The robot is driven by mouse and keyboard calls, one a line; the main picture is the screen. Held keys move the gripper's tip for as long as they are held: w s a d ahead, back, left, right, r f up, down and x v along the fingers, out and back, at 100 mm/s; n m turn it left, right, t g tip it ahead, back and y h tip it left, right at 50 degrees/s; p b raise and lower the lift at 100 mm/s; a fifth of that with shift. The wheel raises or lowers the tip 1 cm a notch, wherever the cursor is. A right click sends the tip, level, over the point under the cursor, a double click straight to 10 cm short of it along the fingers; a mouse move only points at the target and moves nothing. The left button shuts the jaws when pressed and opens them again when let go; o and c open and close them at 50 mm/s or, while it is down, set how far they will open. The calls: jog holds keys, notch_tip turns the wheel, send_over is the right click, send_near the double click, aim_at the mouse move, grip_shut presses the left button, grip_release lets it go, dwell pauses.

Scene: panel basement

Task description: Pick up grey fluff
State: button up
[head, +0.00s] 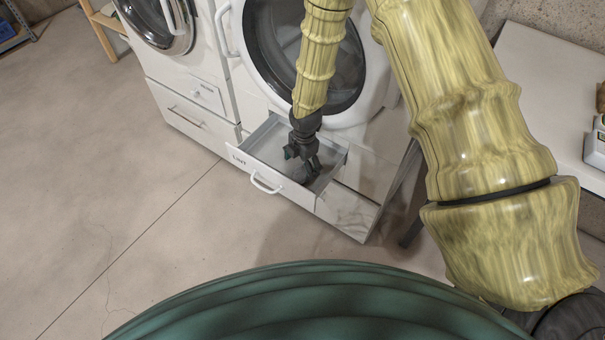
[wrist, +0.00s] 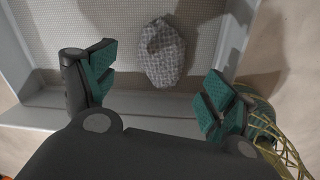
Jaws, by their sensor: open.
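The grey fluff (wrist: 161,53) is a rough oval clump lying on the pale mesh floor of the open drawer in the wrist view. My gripper (wrist: 158,92) is open, with its green-padded fingers apart on the left and right of the picture. The fluff shows between the fingers and a little beyond their tips, not held. In the head view my gripper (head: 305,165) points down into the open lint drawer (head: 240,157). There the fluff is mostly hidden by the gripper.
The drawer's grey wall (wrist: 30,113) runs close by the fingers in the wrist view. A white washer (head: 305,50) stands behind the drawer, and another machine (head: 160,25) stands to its left. A white table (head: 545,75) is at the right.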

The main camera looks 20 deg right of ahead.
aim_at(301, 173)
jog(key=shift+w+a+f, duration=0.1)
jog(key=shift+w+f, duration=0.05)
jog(key=shift+f, duration=2.2)
jog(key=c, duration=0.7)
